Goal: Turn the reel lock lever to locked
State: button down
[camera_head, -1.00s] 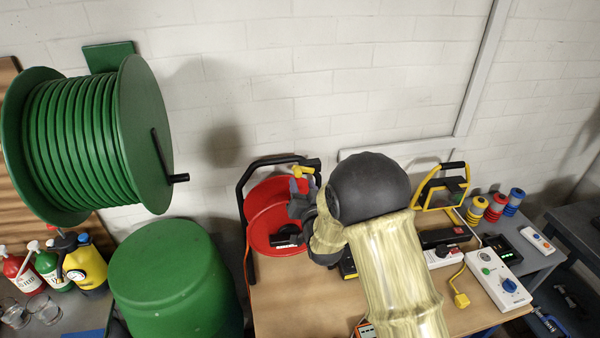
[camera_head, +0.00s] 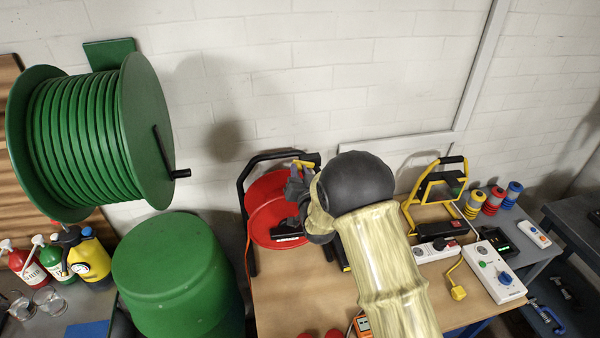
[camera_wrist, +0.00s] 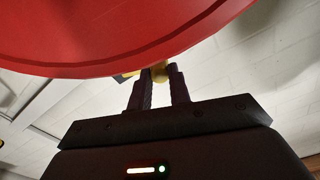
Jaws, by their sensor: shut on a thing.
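The cable reel is a red disc (camera_head: 268,205) in a black tube frame (camera_head: 241,188) on the wooden bench. Its small yellow lever (camera_head: 304,164) shows at the upper right of the disc, partly hidden by my gripper. My gripper (camera_head: 298,176) is at the lever, to the right of the disc. In the wrist view, my gripper (camera_wrist: 160,76) has its two dark fingers closed around the yellow lever (camera_wrist: 159,72), just below the rim of the red disc (camera_wrist: 110,40). My arm hides the area right of the reel.
Right of my arm are a yellow-framed work light (camera_head: 410,215), a power strip (camera_head: 438,250) and a white box (camera_head: 497,275). The wall is close behind the reel.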

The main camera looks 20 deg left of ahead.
jog(key=shift+d+m+b, duration=0.1)
jog(key=shift+m+b, duration=0.4)
jog(key=shift+b, duration=0.55)
jog(key=m+b, duration=0.2)
jog(key=b, duration=0.1)
jog(key=d+r+m+b, duration=0.1)
jog(key=m+b, duration=0.1)
jog(key=b, duration=0.1)
jog(key=w+m+b, duration=0.1)
jog(key=m+b, duration=0.1)
jog(key=b, duration=0.1)
jog(key=shift+w+d+r+b, duration=0.1)
jog(key=shift+d+r+b, duration=0.2)
jog(key=shift+d+r, duration=0.1)
jog(key=shift+w+d+r+m+b, duration=0.25)
jog(key=shift+d+m+b, duration=0.1)
jog(key=shift+m+b, duration=0.8)
jog(key=shift+w+d+r+m+b, duration=0.15)
jog(key=shift+d+m+b, duration=0.25)
jog(key=shift+m+b, duration=0.8)
jog(key=shift+w+d+r+m+b, duration=0.15)
jog(key=shift+w+d+m+b, duration=0.2)
jog(key=shift+m+b, duration=0.8)
jog(key=c, duration=1.3)
grip_release()
